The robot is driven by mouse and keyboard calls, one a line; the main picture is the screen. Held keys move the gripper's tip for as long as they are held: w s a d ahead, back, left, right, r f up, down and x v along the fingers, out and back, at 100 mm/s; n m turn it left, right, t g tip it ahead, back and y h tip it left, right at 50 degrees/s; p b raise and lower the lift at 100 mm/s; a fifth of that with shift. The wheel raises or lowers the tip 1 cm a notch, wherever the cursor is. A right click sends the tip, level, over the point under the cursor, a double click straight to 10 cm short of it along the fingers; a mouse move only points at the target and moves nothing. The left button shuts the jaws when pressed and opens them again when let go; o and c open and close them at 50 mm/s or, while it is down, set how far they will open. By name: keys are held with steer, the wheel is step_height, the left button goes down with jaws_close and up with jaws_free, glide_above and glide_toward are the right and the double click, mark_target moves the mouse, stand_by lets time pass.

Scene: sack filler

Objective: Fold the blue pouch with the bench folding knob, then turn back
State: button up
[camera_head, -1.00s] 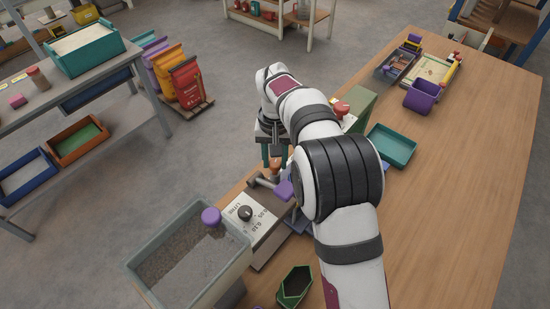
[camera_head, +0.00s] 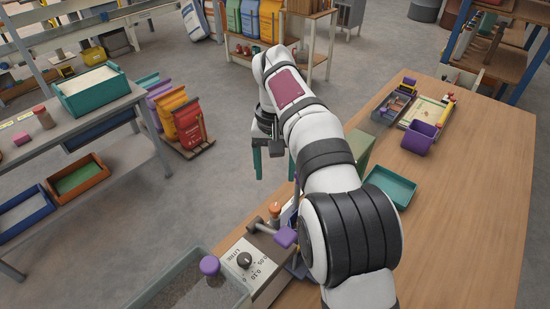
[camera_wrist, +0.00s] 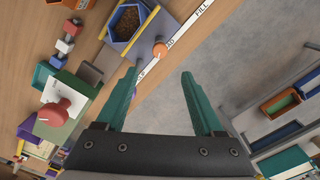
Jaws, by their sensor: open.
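The blue pouch (camera_wrist: 128,22) shows in the wrist view at the top, open, with dark granular contents, beside a yellow bar. In the head view my arm hides most or all of it. An orange knob (camera_wrist: 160,49) stands close to the pouch, by a white lettered strip (camera_wrist: 188,28); in the head view the orange knob (camera_head: 275,209) is at the bench's left edge. A red knob (camera_wrist: 53,113) sits on a green block. I cannot tell which is the folding knob. My gripper (camera_head: 273,168) is open and empty, apart from the orange knob.
A filler with a dial (camera_head: 245,260), purple knobs (camera_head: 209,265) and a bin of granules (camera_head: 215,294) stands at the front. A teal tray (camera_head: 389,187) and a purple bin (camera_head: 420,138) lie on the wooden bench (camera_head: 470,200). Sacks (camera_head: 188,125) stand on the floor at left.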

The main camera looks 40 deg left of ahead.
step_height(320, 180, up, 4)
glide_above(275, 207)
steer(key=n, duration=0.4)
steer(key=shift+f, duration=0.15)
step_height(275, 207, down, 16)
steer(key=shift+r, duration=0.2)
jaws_close()
